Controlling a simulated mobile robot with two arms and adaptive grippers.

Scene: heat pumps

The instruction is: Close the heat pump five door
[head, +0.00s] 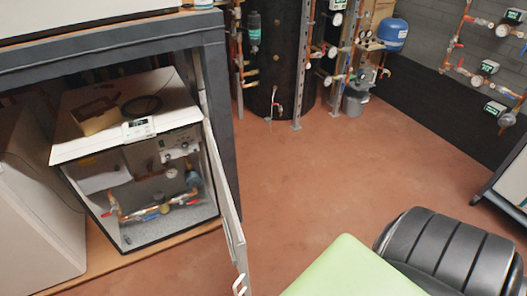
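A white heat pump (160,185) stands under a dark grey bench frame at the left. Its front is open and shows copper pipes, valves with red and blue handles and a gauge inside. Its door (223,200) is hinged at the right side of the opening and swung wide out towards me, seen nearly edge-on. A pale curved handle (240,284) shows near the door's lower end, at the bottom of the picture. I cannot read a number on the unit. Neither of my grippers is in view.
A black padded chair (450,250) and a light green surface (350,272) are at the bottom right, right of the door. The reddish floor (320,170) is clear in the middle. A bench post (222,120) stands close behind the door. Pipework and a blue tank (393,35) are at the back.

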